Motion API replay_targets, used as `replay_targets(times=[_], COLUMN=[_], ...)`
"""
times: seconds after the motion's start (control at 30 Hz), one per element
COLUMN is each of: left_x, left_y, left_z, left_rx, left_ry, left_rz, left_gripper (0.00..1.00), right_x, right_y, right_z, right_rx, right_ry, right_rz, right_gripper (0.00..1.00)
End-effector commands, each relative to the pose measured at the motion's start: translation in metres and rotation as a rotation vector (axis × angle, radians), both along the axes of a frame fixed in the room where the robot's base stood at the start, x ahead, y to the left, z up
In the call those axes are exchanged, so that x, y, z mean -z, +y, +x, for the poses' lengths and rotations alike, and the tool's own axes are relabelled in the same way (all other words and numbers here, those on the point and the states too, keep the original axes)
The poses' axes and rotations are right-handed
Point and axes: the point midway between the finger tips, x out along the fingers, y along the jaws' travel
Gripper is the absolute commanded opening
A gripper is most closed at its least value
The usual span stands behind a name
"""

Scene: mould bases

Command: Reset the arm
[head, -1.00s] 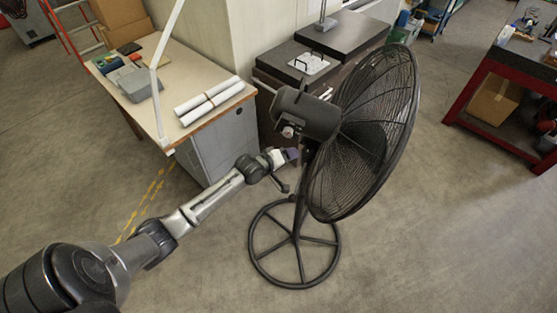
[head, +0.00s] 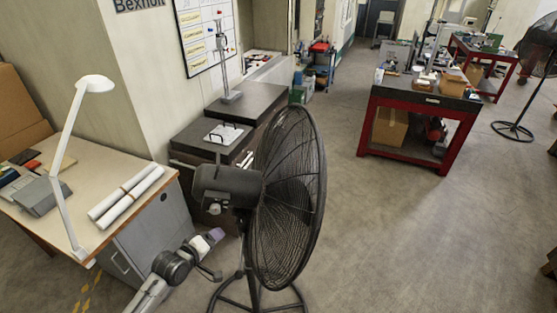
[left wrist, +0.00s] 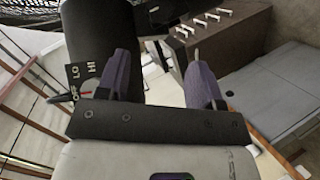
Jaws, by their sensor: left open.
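My left arm comes in at the bottom of the head view. Its gripper (head: 211,238) is just left of the stand of a large black pedestal fan (head: 290,195), below the fan's motor housing (head: 228,184). In the left wrist view my left gripper (left wrist: 160,75) has its two purple fingers spread apart, with nothing held between them. The fan's control dial (left wrist: 90,92), marked OFF, LO and HI, is beside the left finger. I cannot tell whether the finger touches the fan. My right gripper is in neither view.
A desk (head: 75,210) with a white lamp (head: 62,150) and rolled papers (head: 126,197) stands left. Dark cabinets (head: 245,107) are behind the fan. A red workbench (head: 425,97) stands at the back right. The floor right of the fan is open.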

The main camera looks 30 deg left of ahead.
Motion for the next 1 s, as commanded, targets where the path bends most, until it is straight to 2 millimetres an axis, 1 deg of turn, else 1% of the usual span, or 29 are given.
replay_targets(times=[0.17, 0.27, 0.33, 0.4, 0.47, 0.5, 0.57, 0.6, 0.67, 0.7, 0.77, 0.8, 0.87, 0.9, 0.97, 1.0], left_x=[0.000, 0.002, 0.010, 0.023, 0.027, 0.024, 0.015, 0.008, -0.005, -0.011, -0.014, -0.015, -0.016, -0.016, -0.016, -0.013], left_y=[0.000, 0.000, 0.000, 0.002, 0.002, -0.001, -0.007, -0.015, -0.032, -0.046, -0.070, -0.086, -0.110, -0.125, -0.147, -0.160], left_z=[0.000, -0.001, -0.005, -0.013, -0.021, -0.027, -0.037, -0.045, -0.058, -0.071, -0.098, -0.118, -0.149, -0.169, -0.197, -0.214], left_rx=[0.006, 0.039, 0.089, 0.162, 0.245, 0.308, 0.403, 0.463, 0.551, 0.605, 0.681, 0.718, 0.753, 0.766, 0.786, 0.804], left_ry=[-0.001, 0.008, 0.058, 0.148, 0.228, 0.276, 0.340, 0.377, 0.423, 0.454, 0.500, 0.525, 0.550, 0.553, 0.542, 0.539], left_rz=[0.015, 0.086, 0.181, 0.323, 0.479, 0.592, 0.756, 0.855, 0.990, 1.065, 1.143, 1.168, 1.169, 1.153, 1.121, 1.090], left_gripper=[0.61, 0.61, 0.61, 0.61, 0.61, 0.61, 0.61, 0.61, 0.61, 0.61, 0.61, 0.61, 0.61, 0.61, 0.61, 0.61], right_x=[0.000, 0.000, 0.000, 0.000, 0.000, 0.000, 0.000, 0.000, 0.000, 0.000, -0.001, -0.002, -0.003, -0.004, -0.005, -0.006], right_y=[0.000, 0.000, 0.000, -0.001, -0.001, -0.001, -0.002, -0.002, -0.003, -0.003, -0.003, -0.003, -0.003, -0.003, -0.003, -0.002], right_z=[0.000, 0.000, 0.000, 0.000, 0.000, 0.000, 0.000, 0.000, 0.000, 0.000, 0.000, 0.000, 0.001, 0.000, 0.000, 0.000], right_rx=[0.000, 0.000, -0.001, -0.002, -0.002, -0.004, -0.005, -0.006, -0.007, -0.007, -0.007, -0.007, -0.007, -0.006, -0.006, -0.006], right_ry=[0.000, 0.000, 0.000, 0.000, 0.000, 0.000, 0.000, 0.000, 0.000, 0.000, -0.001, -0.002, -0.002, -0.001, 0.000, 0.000], right_rz=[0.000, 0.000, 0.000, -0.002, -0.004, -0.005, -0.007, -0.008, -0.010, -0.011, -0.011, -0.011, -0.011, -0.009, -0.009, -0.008], right_gripper=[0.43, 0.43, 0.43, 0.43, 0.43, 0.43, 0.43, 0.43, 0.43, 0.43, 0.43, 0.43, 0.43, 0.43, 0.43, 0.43])
